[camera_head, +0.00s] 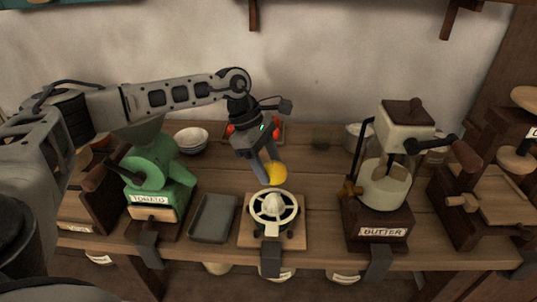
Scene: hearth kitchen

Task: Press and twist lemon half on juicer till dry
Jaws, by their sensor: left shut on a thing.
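A yellow lemon half (277,174) is held between the fingers of my left gripper (267,172), just above and behind the juicer. The juicer (274,208) is a pale ring with a ribbed cone in its middle, set on a wooden board at the front of the counter. The lemon and the cone look apart. The lemon's cut face is not visible. My right gripper is not in view.
A dark shallow tray (213,218) lies left of the juicer. A green tomato mill (155,178) stands farther left, and a butter churn (384,185) stands to the right. A white bowl (191,138) sits behind. The wooden counter (322,180) is bare between juicer and churn.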

